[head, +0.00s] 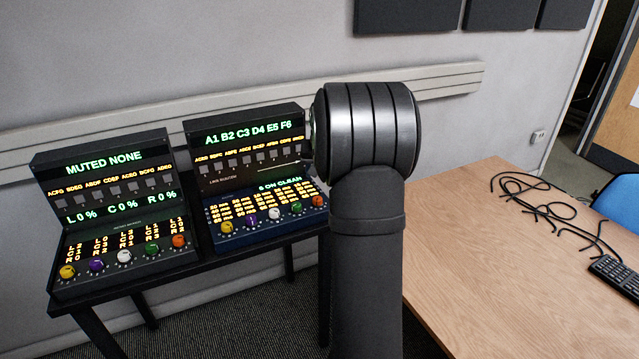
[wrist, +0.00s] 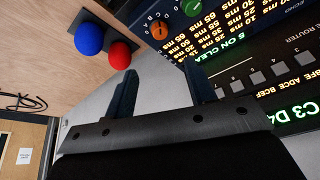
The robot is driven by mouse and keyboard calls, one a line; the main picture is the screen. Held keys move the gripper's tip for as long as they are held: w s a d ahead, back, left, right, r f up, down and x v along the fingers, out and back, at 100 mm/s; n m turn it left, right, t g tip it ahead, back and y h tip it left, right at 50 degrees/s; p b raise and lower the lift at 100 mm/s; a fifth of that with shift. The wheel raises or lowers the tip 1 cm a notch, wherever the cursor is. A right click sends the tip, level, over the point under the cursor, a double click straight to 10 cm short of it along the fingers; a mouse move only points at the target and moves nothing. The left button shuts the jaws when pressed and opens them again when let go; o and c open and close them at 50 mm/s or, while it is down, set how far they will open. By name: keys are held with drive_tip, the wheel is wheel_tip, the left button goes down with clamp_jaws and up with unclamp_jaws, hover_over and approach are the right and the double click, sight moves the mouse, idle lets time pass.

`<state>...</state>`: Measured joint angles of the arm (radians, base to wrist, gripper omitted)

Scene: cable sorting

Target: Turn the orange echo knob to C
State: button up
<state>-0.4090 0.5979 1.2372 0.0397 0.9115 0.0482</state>
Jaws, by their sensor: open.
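The echo unit (head: 267,238) is the right-hand console on the dark stand, with a lit display and a row of coloured knobs. Its orange knob (head: 318,201) is at the right end of the row, close beside my arm. In the wrist view the orange knob (wrist: 160,31) sits at the top middle, with small letters around it; its pointer is too small to read surely. My gripper (wrist: 159,66) is open and empty, its fingertips apart from the knob, which shows beyond the gap between them. My arm hides the gripper in the head view.
The green knob (wrist: 192,7) is beside the orange one. A blue ball (wrist: 89,39) and a red ball (wrist: 120,55) show near the wooden table's edge. A second console (head: 110,270) stands left. Black cables (head: 545,205) and a remote (head: 614,274) lie on the wooden table (head: 470,270).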

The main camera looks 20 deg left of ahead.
drive_tip(key=shift+v, duration=1.7)
drive_tip(key=x, duration=1.7)
drive_tip(key=shift+w+f, duration=0.1)
drive_tip(key=shift+f, duration=0.15)
drive_tip(key=shift+r, duration=0.1)
drive_tip(key=shift+f, duration=0.25)
drive_tip(key=shift+r+n, duration=0.15)
drive_tip(key=shift+n, duration=0.35)
drive_tip(key=shift+w+d+n+g+y, duration=0.1)
drive_tip(key=shift+n+g+y, duration=0.35)
drive_tip(key=shift+n, duration=0.95)
drive_tip(key=shift+w+n+g+y, duration=0.1)
drive_tip(key=shift+n+g+y, duration=0.35)
drive_tip(key=shift+n, duration=0.95)
drive_tip(key=v, duration=1.2)
